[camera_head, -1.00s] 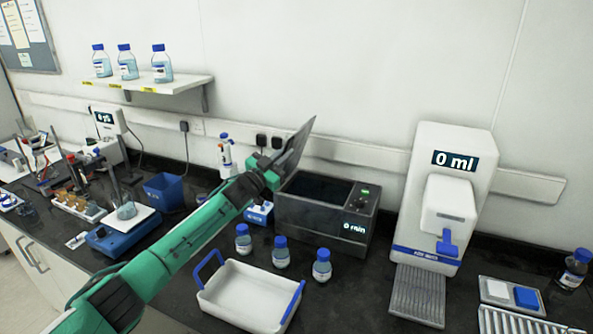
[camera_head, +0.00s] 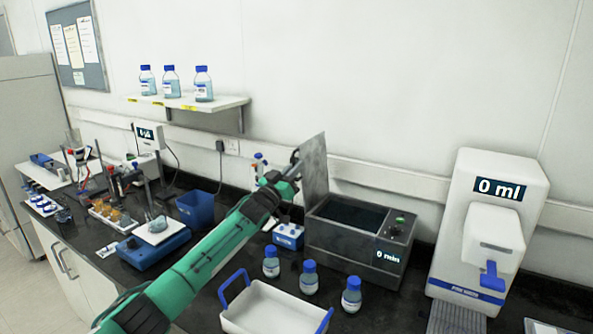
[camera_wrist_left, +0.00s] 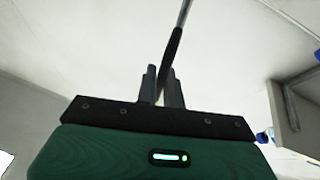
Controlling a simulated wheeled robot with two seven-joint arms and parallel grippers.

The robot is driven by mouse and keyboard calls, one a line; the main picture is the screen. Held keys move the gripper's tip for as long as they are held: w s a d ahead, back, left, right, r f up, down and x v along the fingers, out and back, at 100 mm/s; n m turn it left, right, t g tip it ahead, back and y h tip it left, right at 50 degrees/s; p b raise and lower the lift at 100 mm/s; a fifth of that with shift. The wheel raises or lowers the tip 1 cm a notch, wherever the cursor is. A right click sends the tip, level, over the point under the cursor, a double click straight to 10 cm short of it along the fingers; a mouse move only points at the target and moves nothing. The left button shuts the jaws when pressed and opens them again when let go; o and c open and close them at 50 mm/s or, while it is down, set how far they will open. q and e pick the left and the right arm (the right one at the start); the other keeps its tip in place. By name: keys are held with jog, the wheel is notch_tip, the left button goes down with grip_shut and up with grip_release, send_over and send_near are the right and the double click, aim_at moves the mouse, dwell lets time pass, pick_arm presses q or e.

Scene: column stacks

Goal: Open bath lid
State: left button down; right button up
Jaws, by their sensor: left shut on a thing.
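The dark grey water bath (camera_head: 340,246) stands on the black bench, its display reading 0 min. Its grey lid (camera_head: 314,167) stands nearly upright along the bath's left side, so the dark basin is uncovered. My left gripper (camera_head: 292,172) reaches in from the lower left and is at the lid's upper left edge. In the left wrist view, its two fingers (camera_wrist_left: 165,88) are closed around a black handle (camera_wrist_left: 172,58). My right gripper is in neither view.
Several blue-capped bottles (camera_head: 309,278) and a white tray (camera_head: 264,309) with blue handles stand in front of the bath. A white dispenser (camera_head: 492,225) reading 0 ml is at right. A wall shelf (camera_head: 188,103) holds bottles.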

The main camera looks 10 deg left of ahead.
pick_arm(q)
jog(key=shift+f, duration=0.15)
jog(key=c, duration=1.7)
grip_release()
jog(key=shift+o, duration=0.8)
jog(key=b+v, duration=0.4)
jog(key=v, duration=1)
jog(key=shift+a, duration=0.1)
